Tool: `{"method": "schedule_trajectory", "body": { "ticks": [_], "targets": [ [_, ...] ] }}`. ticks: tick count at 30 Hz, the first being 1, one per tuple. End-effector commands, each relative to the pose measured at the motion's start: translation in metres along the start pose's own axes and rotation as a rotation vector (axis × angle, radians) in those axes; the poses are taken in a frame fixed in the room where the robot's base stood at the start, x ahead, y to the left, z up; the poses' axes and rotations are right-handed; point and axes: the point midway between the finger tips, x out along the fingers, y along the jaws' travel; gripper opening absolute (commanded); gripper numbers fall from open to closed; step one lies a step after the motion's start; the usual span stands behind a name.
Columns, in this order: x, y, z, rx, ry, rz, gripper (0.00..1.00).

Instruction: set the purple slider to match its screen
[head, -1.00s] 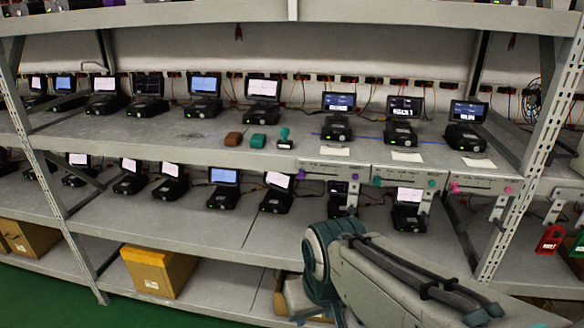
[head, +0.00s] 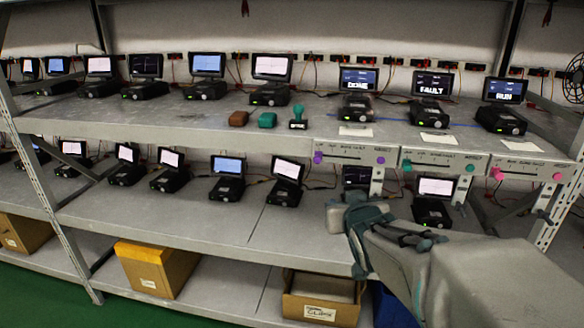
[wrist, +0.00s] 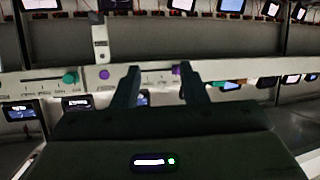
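The purple slider panel (head: 348,152) is on the front edge of the upper shelf. Its purple slider knob (head: 318,157) is at the left end of the slot, and a round purple button (head: 381,159) is at the right end of the panel. The screen (head: 358,80) above reads DONE. The panel's small labels are unreadable. The wrist view looks upside down. There my gripper (wrist: 159,73) is open, with the purple knob (wrist: 176,70) just inside the right-hand finger; contact cannot be told.
A teal slider panel (head: 440,162) and a pink one (head: 528,168) sit to the right, under screens reading FAULT (head: 432,84) and RUN (head: 505,90). Brown and teal blocks and a teal stamp (head: 298,117) lie on the upper shelf. Devices crowd the lower shelf.

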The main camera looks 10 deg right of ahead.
Motion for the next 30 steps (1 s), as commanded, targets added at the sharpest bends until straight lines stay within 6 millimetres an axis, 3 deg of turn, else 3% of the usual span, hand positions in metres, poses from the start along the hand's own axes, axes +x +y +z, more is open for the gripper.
{"method": "schedule_trajectory", "body": {
  "ticks": [3,10,17,30],
  "targets": [
    [0.019,-0.005,-0.004,0.006,0.157,-0.048,0.39],
    [0.026,-0.015,-0.021,0.016,0.339,-0.130,0.39],
    [0.034,-0.019,-0.030,0.019,0.374,-0.150,0.39],
    [0.099,-0.028,-0.055,0.020,0.371,-0.149,0.39]
  ]
}}
